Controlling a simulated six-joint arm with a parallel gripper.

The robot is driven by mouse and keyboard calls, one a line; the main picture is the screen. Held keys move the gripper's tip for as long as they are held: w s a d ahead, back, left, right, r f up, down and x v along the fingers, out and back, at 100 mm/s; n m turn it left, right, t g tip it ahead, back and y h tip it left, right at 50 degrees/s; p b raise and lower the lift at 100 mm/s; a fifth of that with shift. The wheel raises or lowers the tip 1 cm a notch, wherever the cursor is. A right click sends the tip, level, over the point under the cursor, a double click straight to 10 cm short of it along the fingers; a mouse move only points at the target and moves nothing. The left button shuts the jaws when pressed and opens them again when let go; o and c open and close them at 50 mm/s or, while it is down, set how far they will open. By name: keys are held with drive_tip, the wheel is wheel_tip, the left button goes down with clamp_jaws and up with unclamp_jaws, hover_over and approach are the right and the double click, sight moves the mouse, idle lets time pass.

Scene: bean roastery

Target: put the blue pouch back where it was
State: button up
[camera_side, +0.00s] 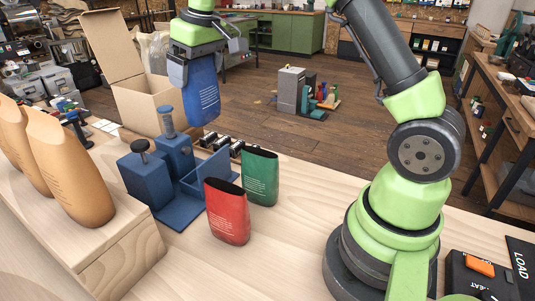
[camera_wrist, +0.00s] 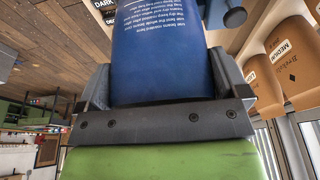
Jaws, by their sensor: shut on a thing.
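The blue pouch (camera_side: 203,98) hangs in the air in the side view, roughly upright and a little tilted, with white print on its face. My gripper (camera_side: 190,62) is shut on its upper end. In the wrist view the blue pouch (camera_wrist: 160,48) fills the space between the jaws of my gripper (camera_wrist: 165,98); its far end is cut off by the frame. The red pouch (camera_side: 228,212) and the green pouch (camera_side: 260,178) stand upright on the pale wooden table, apart from my gripper.
A blue fixture (camera_side: 148,180) with knobbed posts and a low tray stands left of the red pouch. An open cardboard box (camera_side: 140,105) is behind. Several tan bags (camera_side: 70,170) stand on a raised wooden block at left. Bare table (camera_side: 300,210) lies right of the pouches.

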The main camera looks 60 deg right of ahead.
drive_tip(key=s+d+f, duration=0.7)
drive_tip(key=s+d, duration=0.5)
drive_tip(key=s, duration=0.2)
wheel_tip(320, 180, down, 11)
drive_tip(key=shift+s+r, duration=0.15)
drive_tip(key=shift+s, duration=0.1)
drive_tip(key=shift+a, duration=0.1)
drive_tip(key=shift+f, duration=0.2)
drive_tip(key=o, duration=0.8)
drive_tip(key=shift+o, duration=0.2)
drive_tip(key=shift+r, duration=0.15)
